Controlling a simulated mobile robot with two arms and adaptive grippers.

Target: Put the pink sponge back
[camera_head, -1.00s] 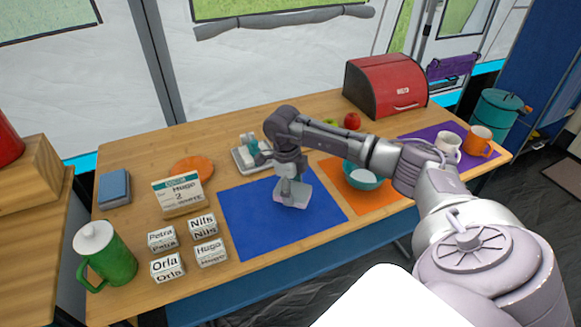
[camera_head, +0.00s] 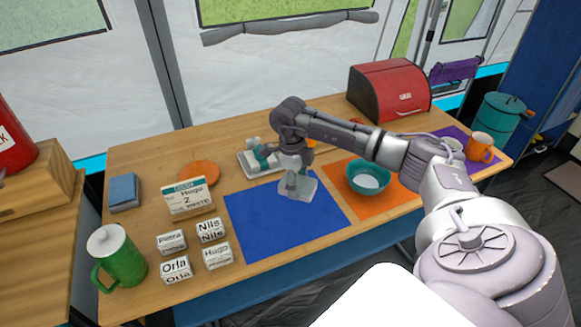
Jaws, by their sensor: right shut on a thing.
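My right gripper (camera_head: 296,184) points down over the far right part of the blue mat (camera_head: 275,235). It is shut on a pale slab, the pink sponge (camera_head: 305,190), of which little shows around the fingers. I cannot tell whether the sponge touches the mat. A grey tray (camera_head: 246,167) stands just behind and left of the gripper, with a teal and white item on it. My left gripper is not in view.
Left of the mat are several name blocks (camera_head: 211,230), a card (camera_head: 189,197), an orange disc (camera_head: 199,174) and a green jug (camera_head: 117,257). Right are a teal bowl (camera_head: 367,177) on an orange mat (camera_head: 400,197), a red bread box (camera_head: 390,92) and an orange mug (camera_head: 480,147).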

